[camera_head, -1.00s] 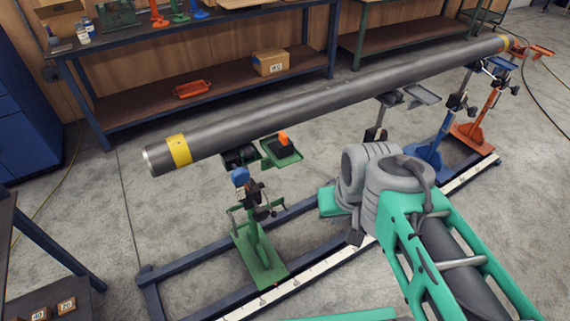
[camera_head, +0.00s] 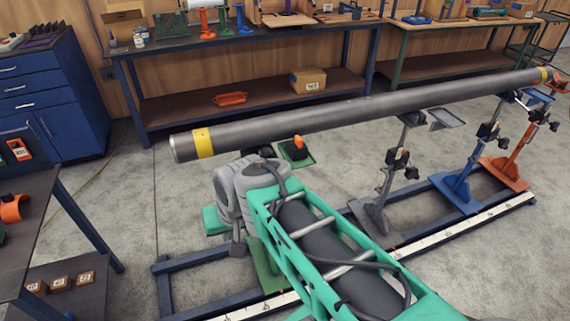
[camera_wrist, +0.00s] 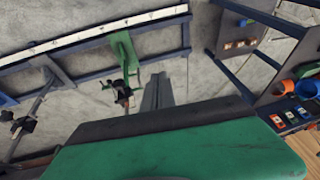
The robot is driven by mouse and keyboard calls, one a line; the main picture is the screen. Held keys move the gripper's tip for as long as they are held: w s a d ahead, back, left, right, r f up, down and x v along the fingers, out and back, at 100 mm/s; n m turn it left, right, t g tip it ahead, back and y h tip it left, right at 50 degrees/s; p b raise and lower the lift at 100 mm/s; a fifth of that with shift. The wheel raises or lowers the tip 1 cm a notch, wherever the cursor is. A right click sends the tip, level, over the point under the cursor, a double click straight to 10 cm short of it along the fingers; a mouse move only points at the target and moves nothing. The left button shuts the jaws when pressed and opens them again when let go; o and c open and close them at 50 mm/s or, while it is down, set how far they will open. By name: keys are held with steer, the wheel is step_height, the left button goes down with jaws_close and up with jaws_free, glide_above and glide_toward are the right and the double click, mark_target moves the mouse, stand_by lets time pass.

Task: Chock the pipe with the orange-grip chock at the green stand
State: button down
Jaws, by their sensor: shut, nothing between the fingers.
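The grey pipe (camera_head: 350,112) with yellow end bands lies across the stands in the head view. The orange-grip chock (camera_head: 297,145), a dark block with an orange top, sits on the small side tray (camera_head: 296,158) of the green stand (camera_head: 268,272). My arm hides most of that stand. The stand's green foot also shows in the wrist view (camera_wrist: 124,50). My gripper (camera_wrist: 158,90) shows there as dark fingers close together, shut and empty, apart from the stand. In the head view my wrist is in front of the stand, left of the chock.
Blue and red stands (camera_head: 462,190) hold the pipe farther right on a blue floor frame (camera_head: 195,305). A dark side table (camera_head: 30,215) with orange items stands at left. A workbench (camera_head: 175,115) runs behind the pipe. Grey floor is open between bench and frame.

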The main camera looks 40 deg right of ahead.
steer(key=w+d+f+m+t+y+b, duration=0.1)
steer(key=w+d+f+m+t+b, duration=0.1)
steer(key=w+d+f+m+b, duration=0.5)
steer(key=m+t+h+b, duration=0.7)
steer(key=m+t, duration=0.4)
steer(key=m, duration=1.8)
glide_toward(301, 153)
steer(key=x, duration=0.6)
steer(key=shift+w+r+b, duration=0.15)
steer(key=shift+w+b, duration=0.05)
steer(key=shift+b, duration=0.15)
steer(key=shift+w+d, duration=0.1)
steer(key=shift+w, duration=0.15)
steer(key=p+x, duration=0.2)
steer(key=x, duration=0.1)
steer(key=shift+w+r+p, duration=0.15)
steer(key=shift+p, duration=0.15)
steer(key=shift+w+d, duration=0.1)
steer(key=shift+w, duration=0.15)
